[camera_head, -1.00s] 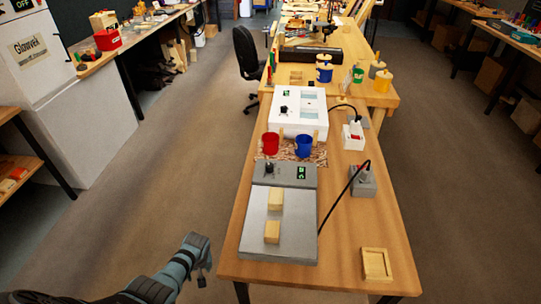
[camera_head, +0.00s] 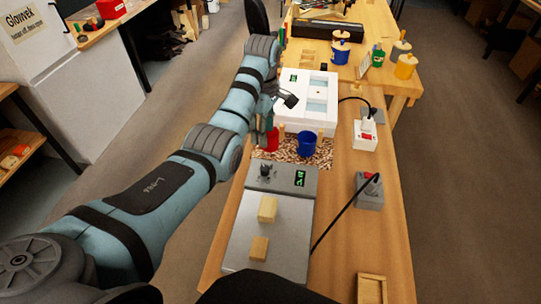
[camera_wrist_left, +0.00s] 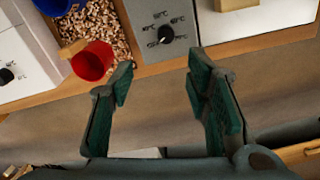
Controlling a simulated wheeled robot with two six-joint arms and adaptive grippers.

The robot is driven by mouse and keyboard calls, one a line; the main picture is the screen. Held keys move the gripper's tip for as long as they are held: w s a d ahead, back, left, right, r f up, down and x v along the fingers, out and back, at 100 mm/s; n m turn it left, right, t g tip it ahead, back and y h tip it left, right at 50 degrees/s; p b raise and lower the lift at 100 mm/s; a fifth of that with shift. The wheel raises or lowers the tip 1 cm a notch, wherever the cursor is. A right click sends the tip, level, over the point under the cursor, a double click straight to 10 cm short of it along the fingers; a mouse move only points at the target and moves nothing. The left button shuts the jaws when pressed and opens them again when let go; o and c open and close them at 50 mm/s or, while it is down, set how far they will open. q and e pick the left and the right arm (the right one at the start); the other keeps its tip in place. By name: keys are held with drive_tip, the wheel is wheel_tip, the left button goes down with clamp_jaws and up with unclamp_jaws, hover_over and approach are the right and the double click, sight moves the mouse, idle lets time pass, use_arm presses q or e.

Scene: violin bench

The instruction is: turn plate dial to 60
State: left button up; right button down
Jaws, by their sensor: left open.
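The hot plate (camera_head: 235,245) is a grey slab on the bench with a darker control panel (camera_head: 283,181) at its far end. The black plate dial (camera_head: 265,171) is on the left of that panel. In the left wrist view the dial (camera_wrist_left: 166,34) shows with temperature marks around it, too small to read surely. My left gripper (camera_head: 285,100) is by the white box, beyond the panel. In its wrist view the gripper (camera_wrist_left: 160,78) is open and empty, with the dial ahead between the fingers, not touched.
Two wooden blocks (camera_head: 267,209) lie on the plate. A red cup (camera_head: 271,139) and blue cup (camera_head: 306,144) stand on wood chips beyond the panel, close to my left arm. A white box (camera_head: 312,117) stands further back. A black cable (camera_head: 340,215) runs to a grey socket box (camera_head: 369,190).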

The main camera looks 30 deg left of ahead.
use_arm(q)
drive_tip(key=b, duration=0.1)
hover_over(264, 167)
drive_tip(key=f, duration=0.4)
drive_tip(key=s+f, duration=0.1)
drive_tip(key=f, duration=0.1)
drive_tip(key=shift+d+f, duration=0.1)
drive_tip(key=shift+f, duration=0.1)
drive_tip(key=f, duration=0.2)
drive_tip(key=f+b, duration=0.1)
drive_tip(key=f, duration=0.1)
drive_tip(key=w+f, duration=0.1)
drive_tip(key=f, duration=0.1)
drive_tip(key=shift+f+b, duration=0.25)
drive_tip(key=shift+b, duration=0.15)
drive_tip(key=shift+s+f, duration=0.1)
drive_tip(key=shift+f, duration=0.4)
drive_tip(key=shift+r, duration=0.1)
use_arm(e)
drive_tip(key=f, duration=0.1)
drive_tip(key=s+f, duration=0.1)
drive_tip(key=f, duration=0.1)
drive_tip(key=shift+s+a, duration=0.1)
use_arm(q)
drive_tip(key=shift+s, duration=0.1)
use_arm(e)
drive_tip(key=shift+r, duration=0.1)
